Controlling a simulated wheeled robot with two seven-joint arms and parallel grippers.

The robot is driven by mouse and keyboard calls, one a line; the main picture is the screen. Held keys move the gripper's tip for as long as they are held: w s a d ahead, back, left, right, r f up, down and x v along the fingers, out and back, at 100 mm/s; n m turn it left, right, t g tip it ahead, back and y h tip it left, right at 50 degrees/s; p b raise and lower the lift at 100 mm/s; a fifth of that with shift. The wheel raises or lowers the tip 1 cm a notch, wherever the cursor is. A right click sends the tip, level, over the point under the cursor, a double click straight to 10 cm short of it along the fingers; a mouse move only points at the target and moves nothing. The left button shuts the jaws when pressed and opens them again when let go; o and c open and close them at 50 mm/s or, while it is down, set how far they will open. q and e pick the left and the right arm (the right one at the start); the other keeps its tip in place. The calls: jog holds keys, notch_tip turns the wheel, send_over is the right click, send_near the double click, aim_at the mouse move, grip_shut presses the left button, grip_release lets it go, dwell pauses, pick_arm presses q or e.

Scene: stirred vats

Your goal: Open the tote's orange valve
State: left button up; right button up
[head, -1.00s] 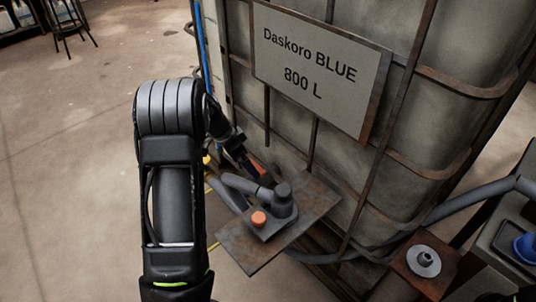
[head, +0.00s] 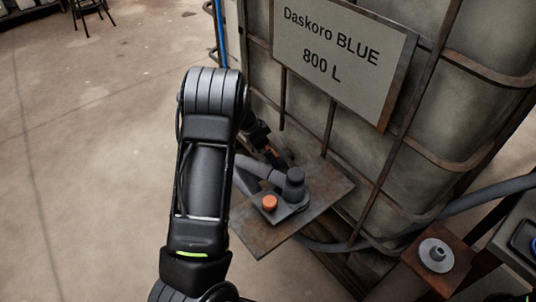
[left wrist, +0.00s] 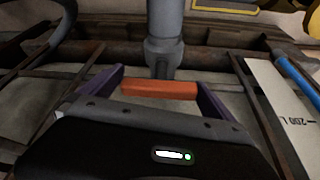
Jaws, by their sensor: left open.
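The tote (head: 345,150) is a caged grey tank with a sign reading "Daskoro BLUE 800 L". In the left wrist view the valve's orange handle (left wrist: 160,89) lies crosswise below a grey pipe (left wrist: 165,35). My left gripper (left wrist: 160,76) is open, with one purple finger on each side of the handle; I cannot tell if either touches it. In the head view my left gripper (head: 276,154) is small and dark, low beside the tote, partly hidden by my arm. The handle is hardly visible there. My right gripper is not in view.
A rusty plate (head: 325,195) juts out near my left gripper, bearing a grey fitting (head: 294,190) and an orange knob (head: 269,202). A second plate (head: 415,258) with a grey round fitting (head: 436,254) is at right. Grey hose (head: 485,195) runs by the tote.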

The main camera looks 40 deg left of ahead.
pick_arm(q)
jog(key=shift+w+d+f, duration=0.1)
jog(key=shift+w+f, duration=0.1)
jog(key=shift+f, duration=0.4)
jog(key=c, duration=1.1)
